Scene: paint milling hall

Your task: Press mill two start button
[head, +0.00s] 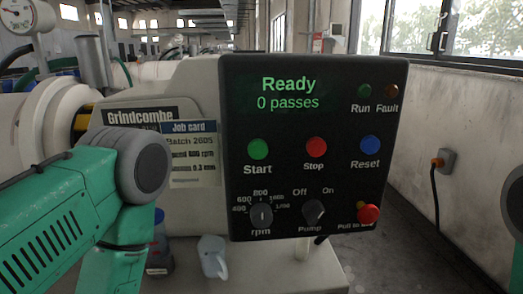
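A black control panel (334,181) faces me on the cream mill body (205,85). Its green Start button (258,149) is at the left of a row with the red Stop button (316,147) and the blue Reset button (370,145). The display (288,93) reads "Ready" and "0 passes". The Run lamp (364,90) and Fault lamp (391,90) look dim. No mill number is legible. My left arm comes in at the left, in front of the mill and left of the panel. Part of my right arm shows at the right edge. Neither gripper is in view.
Below are the rpm knob (262,214), Pump switch (313,212) and a red pull knob (368,214). A job card (193,154) hangs left of the panel. A pale jug (213,257) and dark container (159,255) stand below. A wall socket (446,160) is right.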

